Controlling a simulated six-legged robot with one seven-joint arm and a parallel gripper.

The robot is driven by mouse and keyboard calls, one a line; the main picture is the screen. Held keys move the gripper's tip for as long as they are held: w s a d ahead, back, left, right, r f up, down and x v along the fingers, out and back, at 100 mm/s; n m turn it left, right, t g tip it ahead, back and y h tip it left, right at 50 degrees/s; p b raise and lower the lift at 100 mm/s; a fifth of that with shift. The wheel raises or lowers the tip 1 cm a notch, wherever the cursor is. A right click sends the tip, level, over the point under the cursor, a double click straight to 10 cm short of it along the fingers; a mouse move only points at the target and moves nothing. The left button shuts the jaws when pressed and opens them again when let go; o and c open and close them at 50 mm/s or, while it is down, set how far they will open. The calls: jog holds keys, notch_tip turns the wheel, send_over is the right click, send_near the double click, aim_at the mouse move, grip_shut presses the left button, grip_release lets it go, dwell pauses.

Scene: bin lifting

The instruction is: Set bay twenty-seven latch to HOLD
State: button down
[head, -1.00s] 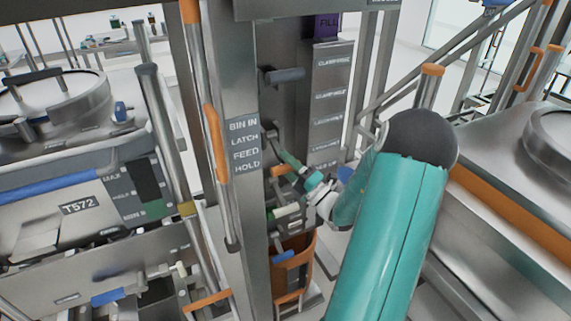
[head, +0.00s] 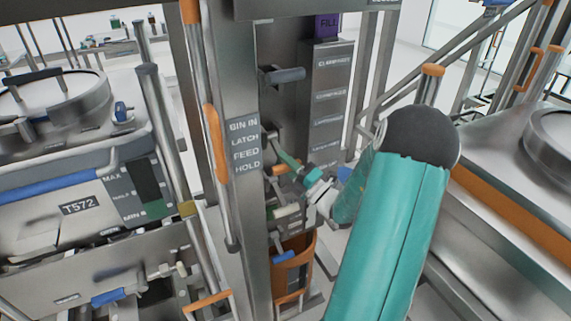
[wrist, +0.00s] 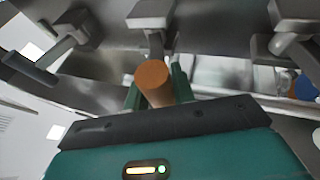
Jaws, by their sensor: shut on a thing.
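A grey label plate (head: 245,146) on the steel column reads BIN IN, LATCH, FEED, HOLD in the head view. My gripper (head: 284,160) is beside the column's right face, among several levers. In the wrist view, my gripper (wrist: 155,88) is shut on an orange-ended lever handle (wrist: 152,76), its round end between the two green fingers. The lever's pivot and exact angle are hard to make out. No bay number is readable on the column.
A grey lever (head: 285,75) sticks out higher on the column. A labelled panel (head: 328,95) stands behind it. An orange bin (head: 294,268) is below. A machine marked T572 (head: 80,208) is left; steel railings and an orange-edged machine (head: 515,215) are right.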

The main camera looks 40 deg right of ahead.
jog(key=shift+s+a+r+m+g+h, duration=0.1)
jog(key=shift+s+r+m+g+h, duration=0.2)
jog(key=shift+r+g, duration=0.3)
jog(key=shift+s+r+m+g+h, duration=0.1)
jog(key=shift+r+m+g+h, duration=0.1)
jog(key=shift+r+m+g, duration=0.3)
notch_tip(320, 180, up, 2)
jog(key=shift+r+m+g, duration=0.25)
jog(key=shift+m+g, duration=0.15)
jog(key=shift+g, duration=0.7)
jog(key=shift+w+r, duration=0.15)
jog(key=shift+r, duration=0.6)
jog(key=shift+w+r, duration=0.15)
jog(key=shift+r, duration=0.55)
jog(key=shift+w+r, duration=0.25)
jog(key=shift+r, duration=0.2)
jog(key=c, duration=1.3)
grip_release()
jog(key=shift+o, duration=0.7)
jog(key=shift+w+f, duration=0.1)
jog(key=shift+w, duration=0.05)
